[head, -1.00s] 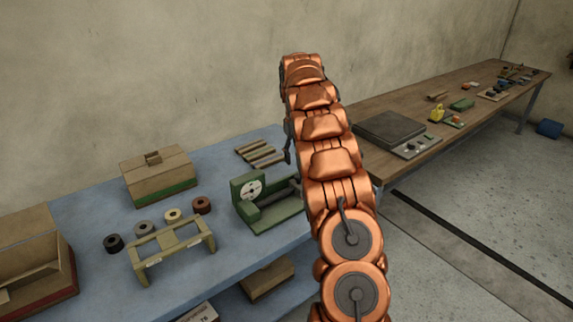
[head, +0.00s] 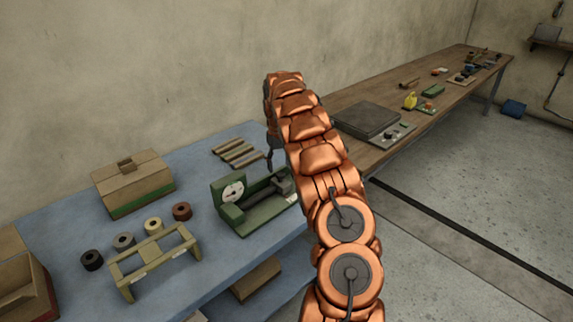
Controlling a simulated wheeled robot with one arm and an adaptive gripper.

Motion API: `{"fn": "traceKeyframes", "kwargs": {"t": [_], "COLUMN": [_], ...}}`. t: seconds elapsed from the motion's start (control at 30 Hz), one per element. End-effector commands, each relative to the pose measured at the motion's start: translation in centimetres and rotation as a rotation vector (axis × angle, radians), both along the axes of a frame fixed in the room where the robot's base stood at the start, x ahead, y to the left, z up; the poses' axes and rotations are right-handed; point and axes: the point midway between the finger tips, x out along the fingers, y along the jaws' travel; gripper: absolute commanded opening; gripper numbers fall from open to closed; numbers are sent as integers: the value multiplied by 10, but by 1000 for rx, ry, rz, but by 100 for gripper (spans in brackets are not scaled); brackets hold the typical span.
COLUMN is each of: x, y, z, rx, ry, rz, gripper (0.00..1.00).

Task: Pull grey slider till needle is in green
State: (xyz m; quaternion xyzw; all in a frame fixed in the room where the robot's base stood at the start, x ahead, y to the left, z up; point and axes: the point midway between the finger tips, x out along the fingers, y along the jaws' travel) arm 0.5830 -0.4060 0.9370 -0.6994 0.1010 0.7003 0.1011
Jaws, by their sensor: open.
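A green device (head: 228,212) stands on the blue table, with a round white dial (head: 233,191) on its left upright. The dial's needle and coloured zones are too small to read. A dark grey part (head: 281,184), likely the slider, lies in the device's right half; its right end is close to my arm in the picture. My gripper (head: 270,158) shows only as a dark finger below the arm's far end, up and left of the grey part. The rest is hidden behind my copper arm. It appears open and apart from the device.
On the blue table (head: 180,200) are an olive rack (head: 155,258), several rolls (head: 124,241), a cardboard box (head: 133,182) and several wooden bars (head: 237,153). A wooden bench (head: 400,120) with a grey slab (head: 367,119) stands behind right.

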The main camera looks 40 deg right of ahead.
Motion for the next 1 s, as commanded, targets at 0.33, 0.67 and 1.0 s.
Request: {"fn": "traceKeyframes", "kwargs": {"t": [0.33, 0.67, 1.0], "x": [3, 2, 2], "y": [4, 3, 2], "z": [-29, -32, -32], "rx": [1, 0, 1], "ry": [0, -2, -1], "rz": [6, 5, 3], "gripper": [59, 56, 21]}}
